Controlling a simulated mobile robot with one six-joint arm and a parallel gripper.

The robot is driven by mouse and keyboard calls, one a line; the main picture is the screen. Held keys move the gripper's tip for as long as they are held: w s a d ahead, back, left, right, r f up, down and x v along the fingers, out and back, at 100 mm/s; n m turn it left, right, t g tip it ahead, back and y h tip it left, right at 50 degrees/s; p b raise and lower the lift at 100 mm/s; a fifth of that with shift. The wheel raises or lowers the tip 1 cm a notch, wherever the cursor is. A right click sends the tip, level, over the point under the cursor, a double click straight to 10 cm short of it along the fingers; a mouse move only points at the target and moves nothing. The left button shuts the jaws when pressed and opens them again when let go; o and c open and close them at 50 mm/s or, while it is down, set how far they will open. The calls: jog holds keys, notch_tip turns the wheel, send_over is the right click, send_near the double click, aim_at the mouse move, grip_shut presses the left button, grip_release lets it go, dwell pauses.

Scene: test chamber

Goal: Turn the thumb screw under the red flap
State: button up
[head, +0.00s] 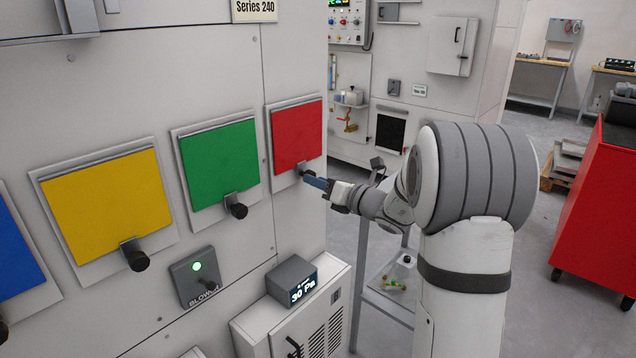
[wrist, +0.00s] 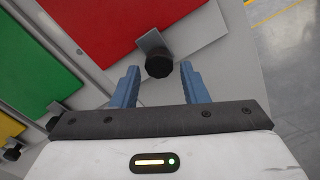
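The red flap (head: 297,137) is on the grey cabinet front, rightmost of the coloured flaps, and hangs flat. It also fills the upper part of the wrist view (wrist: 100,22). Below it, a black thumb screw (wrist: 159,66) sits on a small grey bracket (wrist: 151,41). In the head view my gripper (head: 312,180) hides part of the screw. My gripper (wrist: 158,85) has its two blue fingers apart, with nothing between them. In the wrist view the screw shows just beyond the fingertips, roughly centred between them; I cannot tell if they touch.
The green flap (head: 220,164) and yellow flap (head: 108,202) have their own black screws (head: 236,209) to the left. A blower switch box (head: 199,277) and a pressure display (head: 292,281) are below. A red cabinet (head: 598,215) stands at right, with open floor before it.

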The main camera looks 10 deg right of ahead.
jog(key=shift+o, duration=1)
jog(key=shift+r, duration=0.1)
jog(key=v, duration=0.7)
jog(key=shift+s+d, duration=0.25)
